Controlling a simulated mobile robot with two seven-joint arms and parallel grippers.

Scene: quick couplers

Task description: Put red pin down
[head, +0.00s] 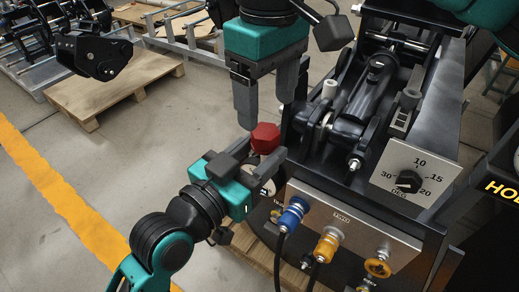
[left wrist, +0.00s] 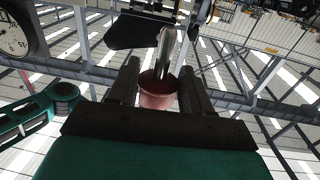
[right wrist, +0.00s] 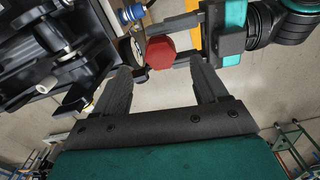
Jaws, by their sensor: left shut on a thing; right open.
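The red pin (head: 265,138) has a red faceted head. A metal shaft shows with its head (left wrist: 157,98) in the left wrist view. My left gripper (head: 253,157) is shut on the pin, holding it beside the machine's left front corner. The head (right wrist: 161,53) is also between its fingers in the right wrist view. My right gripper (head: 268,105) is above the pin, pointing down, with its fingers apart and nothing between them. In its own wrist view its open fingertips (right wrist: 157,76) are close to the red head.
The machine's front panel (head: 340,225) carries a blue coupler (head: 292,216), a yellow coupler (head: 327,246) and a yellow ring (head: 378,268). A dial plate (head: 417,178) is above right. A wooden pallet (head: 115,88) lies at the back left. The floor between is clear.

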